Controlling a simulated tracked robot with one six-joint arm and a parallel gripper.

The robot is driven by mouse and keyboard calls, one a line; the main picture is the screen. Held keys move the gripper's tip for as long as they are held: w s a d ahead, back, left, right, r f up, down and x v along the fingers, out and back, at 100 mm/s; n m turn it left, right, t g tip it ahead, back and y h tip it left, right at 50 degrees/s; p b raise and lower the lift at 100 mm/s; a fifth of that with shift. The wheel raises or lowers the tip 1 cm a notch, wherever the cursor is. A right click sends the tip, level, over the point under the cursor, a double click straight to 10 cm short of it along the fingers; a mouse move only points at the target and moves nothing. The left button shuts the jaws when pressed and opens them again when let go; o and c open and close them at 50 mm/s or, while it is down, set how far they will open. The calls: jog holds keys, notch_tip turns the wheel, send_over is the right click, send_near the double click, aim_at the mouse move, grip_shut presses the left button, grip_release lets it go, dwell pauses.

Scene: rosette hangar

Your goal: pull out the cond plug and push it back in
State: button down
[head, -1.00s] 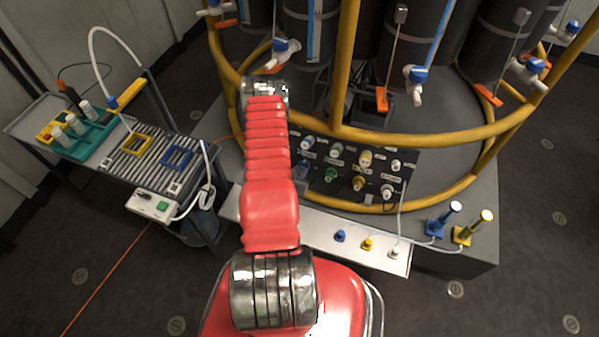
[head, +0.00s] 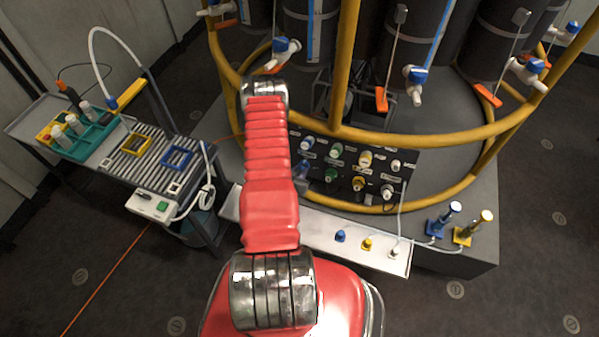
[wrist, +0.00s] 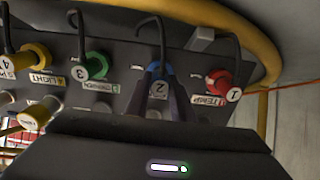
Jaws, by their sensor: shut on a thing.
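In the wrist view, a blue plug numbered 2 (wrist: 161,72) is on the dark panel, with a black cable arching from it. My gripper (wrist: 161,92) has its two dark fingers closed on this blue plug, one on each side. The fingers hide part of the plug and the panel behind it, so I cannot tell how deep it sits. I cannot read a cond label beside it. In the head view, my red arm covers the panel's left part, and the fingertips cannot be made out there.
A red plug 1 (wrist: 222,84) is close right of the fingers in the wrist view. A green plug 3 (wrist: 94,66) and a yellow plug 4 (wrist: 34,58) are left. A yellow rail (head: 430,138) curves around the panel. A cart (head: 110,180) stands left.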

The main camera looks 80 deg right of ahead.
jog(key=shift+d+f, duration=0.2)
jog(key=shift+d, duration=0.2)
dwell(0.8)
jog(key=c, duration=1.5)
grip_release()
jog(key=shift+o, duration=0.2)
jog(key=v, duration=1.3)
jog(key=shift+a+r, duration=0.2)
jog(key=shift+a, duration=0.15)
jog(key=shift+w, duration=0.1)
